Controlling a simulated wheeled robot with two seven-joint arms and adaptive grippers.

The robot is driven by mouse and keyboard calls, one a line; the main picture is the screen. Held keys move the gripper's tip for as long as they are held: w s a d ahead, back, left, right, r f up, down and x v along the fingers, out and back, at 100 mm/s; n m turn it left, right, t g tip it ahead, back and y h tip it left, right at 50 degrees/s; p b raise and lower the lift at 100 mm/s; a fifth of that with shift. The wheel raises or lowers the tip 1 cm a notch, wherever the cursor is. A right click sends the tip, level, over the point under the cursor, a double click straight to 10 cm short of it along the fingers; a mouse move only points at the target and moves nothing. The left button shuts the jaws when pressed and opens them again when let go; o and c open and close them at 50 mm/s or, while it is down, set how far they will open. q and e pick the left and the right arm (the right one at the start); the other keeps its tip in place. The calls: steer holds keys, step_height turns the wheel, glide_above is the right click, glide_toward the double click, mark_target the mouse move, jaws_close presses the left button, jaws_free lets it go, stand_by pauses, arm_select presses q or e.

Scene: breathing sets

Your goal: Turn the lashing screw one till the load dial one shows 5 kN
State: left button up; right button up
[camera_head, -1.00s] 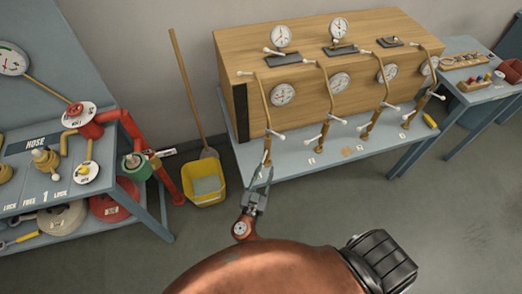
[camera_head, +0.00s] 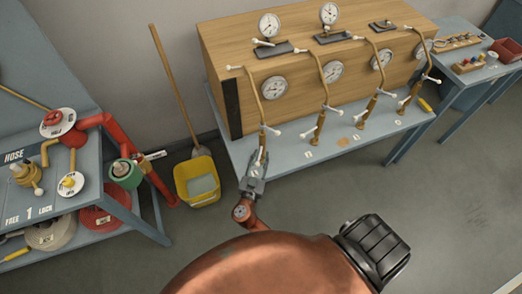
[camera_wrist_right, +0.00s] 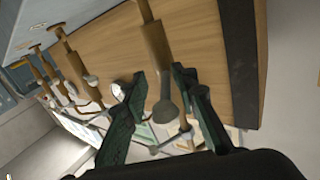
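Several brass lashing screws with white handles lean against the front of a wooden crate (camera_head: 310,75). The leftmost lashing screw (camera_head: 257,105) runs down to my right gripper (camera_head: 260,166); which number it bears is not readable. Round white load dials sit on the crate's front, the leftmost dial (camera_head: 273,88) just right of that screw; its reading is too small to tell. In the wrist view my right gripper (camera_wrist_right: 166,115) has its dark fingers spread on both sides of a brass screw with a grey end (camera_wrist_right: 164,108). Contact is not clear. My left gripper is not in view.
A grey-blue bench (camera_head: 230,143) carries the crate. A yellow bucket (camera_head: 197,181) with a mop stands left of my right gripper. A hose stand (camera_head: 90,207) with red pipes is at far left. A side table (camera_head: 480,62) holds small parts. The floor at right is clear.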

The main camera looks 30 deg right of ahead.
steer(key=shift+w+d+r, duration=0.35)
steer(key=shift+w+r, duration=0.05)
steer(key=shift+w, duration=0.3)
steer(key=shift+w+d+f, duration=0.1)
steer(key=shift+w+d, duration=0.25)
steer(key=shift+d, duration=0.1)
steer(key=shift+a, duration=0.1)
steer(key=shift+c, duration=0.3)
jaws_close()
steer(key=shift+r, duration=0.2)
